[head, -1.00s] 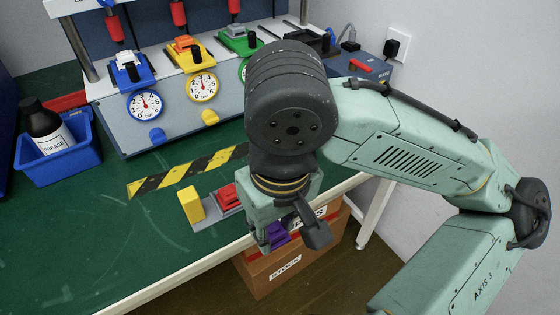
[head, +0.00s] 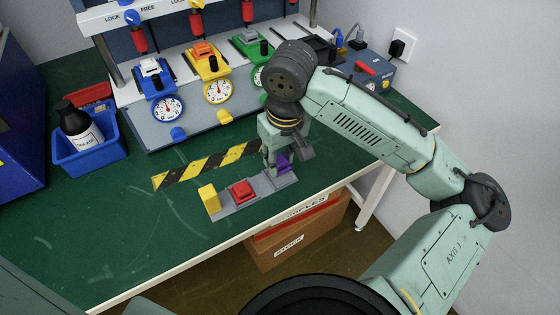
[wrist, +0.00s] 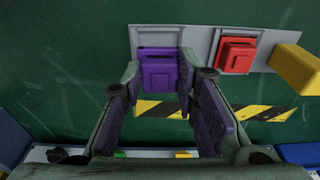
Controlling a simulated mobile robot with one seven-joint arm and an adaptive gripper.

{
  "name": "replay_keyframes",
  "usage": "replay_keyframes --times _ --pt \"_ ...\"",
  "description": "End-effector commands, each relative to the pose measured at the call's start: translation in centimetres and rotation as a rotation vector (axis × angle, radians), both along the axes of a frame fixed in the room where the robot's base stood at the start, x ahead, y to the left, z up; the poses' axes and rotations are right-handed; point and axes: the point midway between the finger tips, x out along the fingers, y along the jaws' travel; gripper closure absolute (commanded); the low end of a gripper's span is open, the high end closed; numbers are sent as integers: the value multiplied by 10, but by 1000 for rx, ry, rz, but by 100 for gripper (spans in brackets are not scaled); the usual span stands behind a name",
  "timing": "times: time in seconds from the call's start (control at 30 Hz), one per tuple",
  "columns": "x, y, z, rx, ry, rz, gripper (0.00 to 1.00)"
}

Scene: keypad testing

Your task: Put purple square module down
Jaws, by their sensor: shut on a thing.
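The purple square module (head: 284,163) is between the fingers of my gripper (head: 271,165), at the right end of a grey plate (head: 262,192) on the green table. In the wrist view the purple module (wrist: 160,72) sits between the fingertips of my gripper (wrist: 165,80). The grey plate (wrist: 137,38) shows behind and around its far edge. My gripper is shut on the module. I cannot tell whether its underside touches the plate; the fingers partly hide it in the head view.
A red square module (head: 242,192) and a yellow block (head: 209,199) sit along the plate to the left. A striped strip (head: 205,165) lies behind. The test bench (head: 190,115) stands farther back. A blue bin with a bottle (head: 95,155) is at left. Bare table lies front left.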

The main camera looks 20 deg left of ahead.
Motion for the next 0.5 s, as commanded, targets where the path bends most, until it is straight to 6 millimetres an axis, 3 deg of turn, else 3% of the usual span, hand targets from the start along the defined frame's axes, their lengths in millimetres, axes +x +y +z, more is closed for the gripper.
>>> replay_keyframes --times 0.3,0.5 --pt "3 1 -31 0 2 -2 98" --pt "3 1 -36 0 0 -1 98"
